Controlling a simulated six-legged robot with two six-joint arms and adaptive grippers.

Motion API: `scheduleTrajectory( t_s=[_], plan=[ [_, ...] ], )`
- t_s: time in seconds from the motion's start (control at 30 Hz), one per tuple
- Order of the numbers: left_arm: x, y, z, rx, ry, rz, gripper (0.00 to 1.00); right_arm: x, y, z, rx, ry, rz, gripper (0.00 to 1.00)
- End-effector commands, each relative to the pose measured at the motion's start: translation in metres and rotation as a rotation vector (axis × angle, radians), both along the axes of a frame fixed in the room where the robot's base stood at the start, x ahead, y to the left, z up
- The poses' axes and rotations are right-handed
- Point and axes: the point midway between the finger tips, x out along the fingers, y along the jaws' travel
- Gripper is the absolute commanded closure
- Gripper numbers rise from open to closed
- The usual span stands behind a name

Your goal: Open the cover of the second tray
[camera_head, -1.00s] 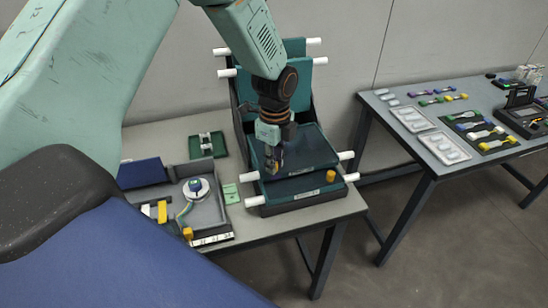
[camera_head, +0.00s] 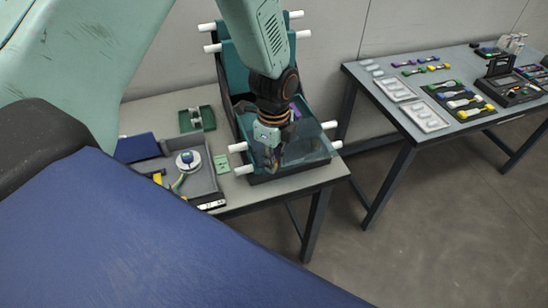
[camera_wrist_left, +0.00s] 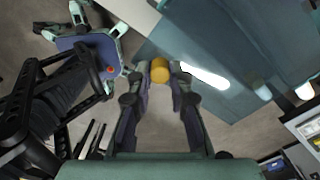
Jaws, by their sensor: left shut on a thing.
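The tray unit (camera_head: 225,75) is a dark teal stack of trays with white pegs on the table. A see-through teal cover (camera_head: 312,143) is tilted up over the front tray. It fills much of the wrist view's upper right (camera_wrist_left: 225,100). My left gripper (camera_head: 271,160) is at the cover's front left part. In the wrist view the gripper (camera_wrist_left: 160,72) is shut on a yellow knob (camera_wrist_left: 159,69) at the cover's edge. In the head view the gripper and wrist hide the knob and part of the tray. My right gripper is not in view.
A grey workstation tray (camera_head: 203,178) with a white spool (camera_head: 188,160) lies left of the unit, with a green tray (camera_head: 197,118) behind it. A second table (camera_head: 400,140) on the right holds white trays and splicing tools.

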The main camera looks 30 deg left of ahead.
Motion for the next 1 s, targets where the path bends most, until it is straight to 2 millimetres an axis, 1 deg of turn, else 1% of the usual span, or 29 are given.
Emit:
scheduleTrajectory(
  t_s=[0.07, 0.1, 0.33, 0.6, 0.73, 0.87, 1.0],
  plan=[
    [0.0, 0.0, 0.0, -0.001, 0.001, 0.001, 1.0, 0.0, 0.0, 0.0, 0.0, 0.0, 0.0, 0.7],
    [0.0, 0.0, 0.0, 0.0, 0.001, 0.002, 0.77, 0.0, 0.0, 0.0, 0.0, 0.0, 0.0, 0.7],
    [-0.001, 0.0, 0.0, 0.0, 0.001, 0.001, 0.58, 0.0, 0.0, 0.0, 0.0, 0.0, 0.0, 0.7],
    [-0.001, -0.001, 0.0, 0.0, 0.001, 0.0, 0.57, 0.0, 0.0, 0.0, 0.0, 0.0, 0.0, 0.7],
    [0.0, -0.001, 0.008, 0.0, -0.002, 0.0, 0.57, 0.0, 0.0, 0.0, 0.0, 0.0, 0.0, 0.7],
    [0.0, -0.001, 0.028, 0.0, -0.004, 0.001, 0.57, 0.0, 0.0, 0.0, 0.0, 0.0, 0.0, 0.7],
    [0.001, 0.0, 0.058, -0.001, -0.004, 0.001, 0.57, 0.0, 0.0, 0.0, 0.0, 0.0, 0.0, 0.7]
  ],
)
